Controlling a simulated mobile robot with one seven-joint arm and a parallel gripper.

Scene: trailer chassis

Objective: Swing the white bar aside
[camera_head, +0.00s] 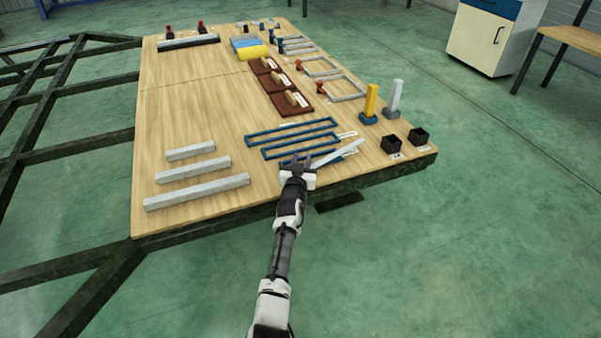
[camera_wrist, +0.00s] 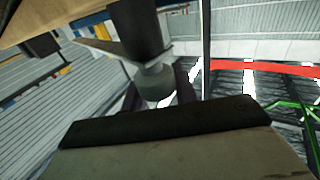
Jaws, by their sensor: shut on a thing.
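My gripper and arm hide the exact contact. In the wrist view a dark cylinder with a grey rounded end (camera_wrist: 155,82) shows close up; I cannot tell which part it is.
Blue frames (camera_head: 292,131) lie just behind my gripper. Several pale bars (camera_head: 195,190) lie to the left. A yellow post (camera_head: 371,101), a white post (camera_head: 394,97) and black cups (camera_head: 418,137) stand to the right. The board's middle left (camera_head: 190,110) is clear.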

